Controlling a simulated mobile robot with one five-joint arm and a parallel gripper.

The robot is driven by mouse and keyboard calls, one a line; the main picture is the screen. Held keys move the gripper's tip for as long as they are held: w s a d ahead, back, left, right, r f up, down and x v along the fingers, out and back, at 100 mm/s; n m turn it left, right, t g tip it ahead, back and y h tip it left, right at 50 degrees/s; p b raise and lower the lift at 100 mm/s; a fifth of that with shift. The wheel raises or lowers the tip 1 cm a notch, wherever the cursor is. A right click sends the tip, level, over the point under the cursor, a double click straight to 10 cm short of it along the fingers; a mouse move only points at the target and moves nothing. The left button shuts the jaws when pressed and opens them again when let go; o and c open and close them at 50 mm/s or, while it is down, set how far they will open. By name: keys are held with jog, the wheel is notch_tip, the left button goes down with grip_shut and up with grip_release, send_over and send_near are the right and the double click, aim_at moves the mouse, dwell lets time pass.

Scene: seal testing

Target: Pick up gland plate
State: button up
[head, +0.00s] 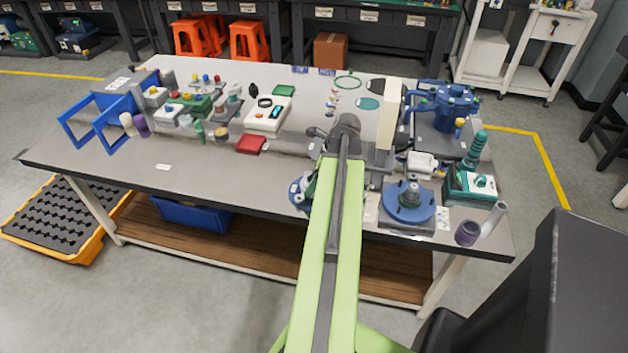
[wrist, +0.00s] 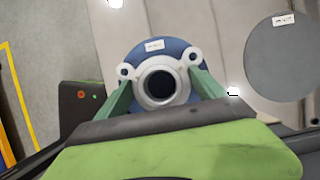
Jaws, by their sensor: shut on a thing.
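In the wrist view, the gland plate (wrist: 183,96) is a pale grey ring with a dark central opening and two ears, each with a hole. The green fingers of my gripper (wrist: 162,92) close on it from left and right. A blue round disc (wrist: 158,46) with a white label shows behind it; I cannot tell whether they touch. In the head view, my arm hides most of the gripper and the plate. Part of a blue round item (head: 296,191) shows left of my arm, near the bench's front edge.
The grey bench (head: 90,163) carries a blue disc fixture (head: 424,208) right of my arm, a teal box (head: 457,190), a purple cup (head: 467,233) and a blue machine (head: 447,108). A white box (head: 267,117) and red block (head: 251,145) stand left. The front left is mostly clear.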

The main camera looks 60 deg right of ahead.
notch_tip(320, 180, up, 4)
jog(key=p, duration=0.2)
jog(key=shift+f+p, duration=0.1)
jog(key=shift+p, duration=0.3)
jog(key=s+d+r+p, duration=0.5)
jog(key=d, duration=0.5)
jog(key=shift+d+r+p, duration=0.3)
jog(key=shift+r+p, duration=0.1)
